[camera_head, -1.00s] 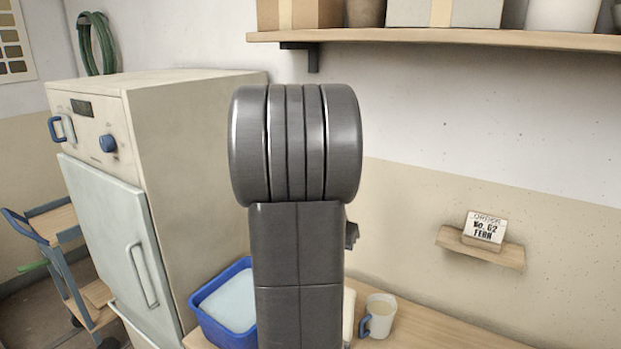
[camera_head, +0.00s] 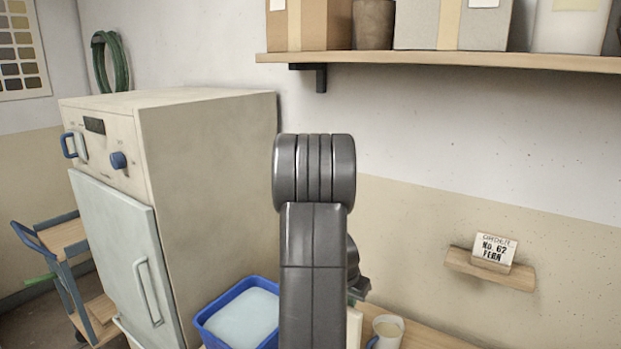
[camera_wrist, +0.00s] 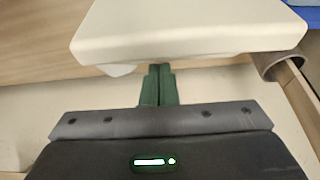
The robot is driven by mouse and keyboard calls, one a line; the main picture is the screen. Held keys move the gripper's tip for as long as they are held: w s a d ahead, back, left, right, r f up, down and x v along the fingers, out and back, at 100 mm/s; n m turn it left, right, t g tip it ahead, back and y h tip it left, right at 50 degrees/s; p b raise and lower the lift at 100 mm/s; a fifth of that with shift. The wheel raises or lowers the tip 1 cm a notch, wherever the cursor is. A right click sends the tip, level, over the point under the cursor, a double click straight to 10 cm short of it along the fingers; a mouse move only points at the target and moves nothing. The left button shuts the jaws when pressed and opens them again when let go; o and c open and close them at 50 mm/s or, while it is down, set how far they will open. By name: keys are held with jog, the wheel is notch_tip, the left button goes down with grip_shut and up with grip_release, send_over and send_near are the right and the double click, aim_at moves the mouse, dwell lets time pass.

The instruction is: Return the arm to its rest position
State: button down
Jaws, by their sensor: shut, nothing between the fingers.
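My arm stands up in the middle of the head view, seen from behind, with its grey joint at the top. A dark part of it shows to the right of the link. My gripper (camera_wrist: 158,86) shows in the wrist view as two green fingers pressed together, with nothing between them. A cream slab-like object (camera_wrist: 190,32) lies just beyond the fingertips in that view; I cannot tell whether they touch.
A blue tub (camera_head: 203,322) with pale contents and a mug (camera_head: 388,329) stand on the wooden bench (camera_head: 425,338). A kiln-like cabinet (camera_head: 210,190) is at left, a shelf (camera_head: 440,62) above, and a small ledge (camera_head: 490,270) with an order card (camera_head: 494,248) at right.

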jog(key=shift+w+d+f, duration=0.15)
jog(key=shift+w+f, duration=0.1)
jog(key=shift+f, duration=0.1)
dwell(0.3)
